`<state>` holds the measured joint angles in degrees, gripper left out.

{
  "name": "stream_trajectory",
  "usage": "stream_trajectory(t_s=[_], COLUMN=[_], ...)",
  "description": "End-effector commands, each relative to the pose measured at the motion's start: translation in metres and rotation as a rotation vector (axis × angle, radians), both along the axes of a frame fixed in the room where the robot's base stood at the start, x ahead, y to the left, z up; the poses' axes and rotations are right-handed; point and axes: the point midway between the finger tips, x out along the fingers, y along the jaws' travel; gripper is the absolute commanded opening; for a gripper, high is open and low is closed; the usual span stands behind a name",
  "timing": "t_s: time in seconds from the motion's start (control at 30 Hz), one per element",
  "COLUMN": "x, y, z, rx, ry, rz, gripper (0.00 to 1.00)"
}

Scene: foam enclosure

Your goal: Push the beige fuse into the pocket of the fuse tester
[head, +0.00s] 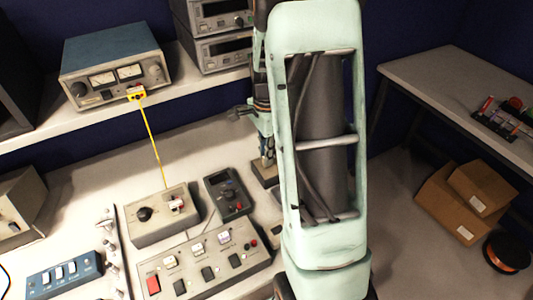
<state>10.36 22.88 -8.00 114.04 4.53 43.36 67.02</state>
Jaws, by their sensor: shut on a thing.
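My gripper (268,158) points down beside my large mint-green arm link, at the middle of the head view. It is small here, and the link hides part of it. Its fingers look close together on a small pale piece, likely the beige fuse, too small to make out clearly. Right below the fingertips is a low dark-edged block (260,180) on the bench, partly behind the arm. It may be the fuse tester; I see no pocket on it. I cannot tell whether the piece touches the block.
Left of it are a handheld meter (229,194), a beige knob box (165,228) with a yellow strip rising to a blue-topped meter (115,65), and a button panel (205,262). Instruments (215,35) stand on the shelf. Cardboard boxes (465,200) lie right.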

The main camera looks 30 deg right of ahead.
Motion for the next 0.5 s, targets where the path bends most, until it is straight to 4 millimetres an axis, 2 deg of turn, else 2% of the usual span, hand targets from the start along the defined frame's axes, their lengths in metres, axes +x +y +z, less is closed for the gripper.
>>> stream_trajectory(t_s=[0.5], x=[-0.001], y=[0.0], z=[-0.015], rx=[0.0], ry=[0.001], rz=[0.0], gripper=[0.0])
